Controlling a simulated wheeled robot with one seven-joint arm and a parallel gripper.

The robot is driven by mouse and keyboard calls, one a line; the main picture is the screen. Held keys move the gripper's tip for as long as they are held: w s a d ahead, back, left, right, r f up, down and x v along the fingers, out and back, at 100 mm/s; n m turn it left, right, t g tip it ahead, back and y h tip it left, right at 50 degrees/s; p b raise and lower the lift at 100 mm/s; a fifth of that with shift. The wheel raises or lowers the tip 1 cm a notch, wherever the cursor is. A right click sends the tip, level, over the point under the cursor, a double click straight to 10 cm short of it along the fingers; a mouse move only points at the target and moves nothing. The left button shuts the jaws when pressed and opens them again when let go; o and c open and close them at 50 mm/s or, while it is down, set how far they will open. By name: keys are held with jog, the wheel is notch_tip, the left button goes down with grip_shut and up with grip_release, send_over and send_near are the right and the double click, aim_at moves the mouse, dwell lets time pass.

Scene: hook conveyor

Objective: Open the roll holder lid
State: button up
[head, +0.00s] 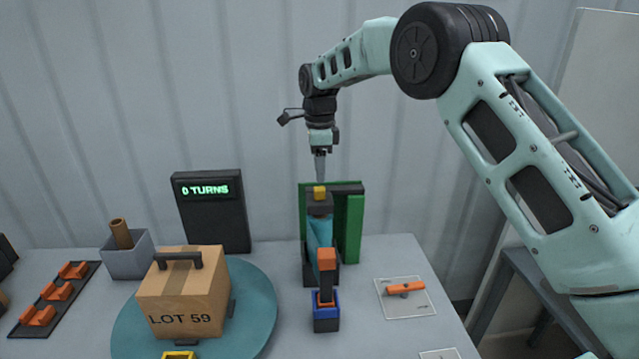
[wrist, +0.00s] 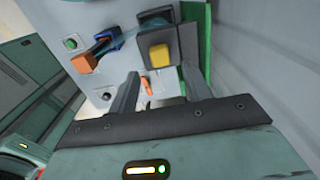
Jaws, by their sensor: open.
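The roll holder (head: 319,270) stands near the back of the grey table, with a teal strip (head: 319,233) sloping down its front. Its dark top part, apparently the lid (head: 320,208), carries a yellow tab (head: 319,192) and looks closed. My gripper (head: 320,178) points down just above the yellow tab. In the wrist view, my gripper (wrist: 159,76) is open, with its fingers apart and nothing held. The yellow tab (wrist: 159,57) shows in the gap between the fingertips; I cannot tell whether they touch it. What lies under the lid is hidden.
A green frame (head: 355,232) rises close behind and right of the holder. An orange-handled lever on a blue block (head: 326,318) stands in front. A cardboard box (head: 184,295) sits on a teal turntable (head: 262,310) at left. A display (head: 212,220) reads "0 TURNS".

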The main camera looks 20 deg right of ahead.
aim_at(320, 189)
notch_tip(320, 189, down, 6)
jog(key=shift+f+p, duration=0.1)
jog(key=shift+p, duration=0.8)
grip_shut()
jog(key=shift+s, duration=0.1)
